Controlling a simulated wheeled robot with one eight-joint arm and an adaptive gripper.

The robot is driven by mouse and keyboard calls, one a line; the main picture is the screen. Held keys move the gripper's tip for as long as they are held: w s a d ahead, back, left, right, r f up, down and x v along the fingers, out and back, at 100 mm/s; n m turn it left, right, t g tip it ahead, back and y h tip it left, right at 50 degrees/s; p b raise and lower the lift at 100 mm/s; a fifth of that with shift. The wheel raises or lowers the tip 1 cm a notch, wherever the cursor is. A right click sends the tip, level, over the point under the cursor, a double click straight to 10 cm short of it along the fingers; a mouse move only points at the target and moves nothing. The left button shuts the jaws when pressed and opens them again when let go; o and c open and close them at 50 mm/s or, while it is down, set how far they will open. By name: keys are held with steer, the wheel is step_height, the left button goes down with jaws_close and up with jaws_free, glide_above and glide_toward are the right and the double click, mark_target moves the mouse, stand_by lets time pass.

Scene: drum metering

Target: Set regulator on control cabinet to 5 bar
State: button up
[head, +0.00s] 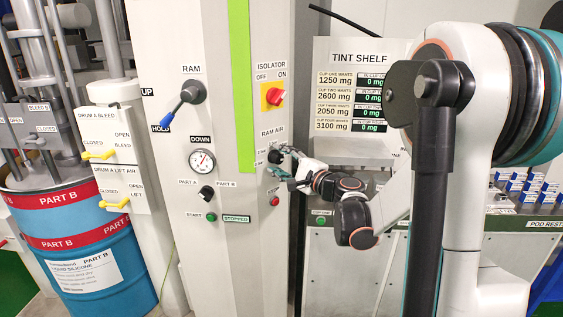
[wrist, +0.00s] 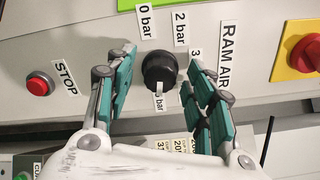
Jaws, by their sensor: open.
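The control cabinet (head: 228,100) stands in the middle of the head view. Its RAM AIR regulator is a round black knob (wrist: 160,70), seen close up in the wrist view; in the head view it (head: 275,156) is small beside my gripper (head: 284,167). My gripper is open, with one teal-padded finger on each side of the knob; I cannot tell whether either touches it. A white mark on the knob points down in the wrist view, toward a partly covered bar label (wrist: 159,101). Labels for 0 bar (wrist: 146,20), 2 bar (wrist: 181,28) and a partly hidden 3 surround it.
A red STOP button (wrist: 39,84) and a red isolator switch (head: 274,96) are close to the regulator. A ram lever (head: 190,93) and gauge (head: 201,162) are on the cabinet's left face. The tint shelf (head: 345,60) stands right, a blue drum (head: 90,255) left.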

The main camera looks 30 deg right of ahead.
steer(key=s+d, duration=0.2)
steer(key=s, duration=0.9)
steer(key=shift+s, duration=0.4)
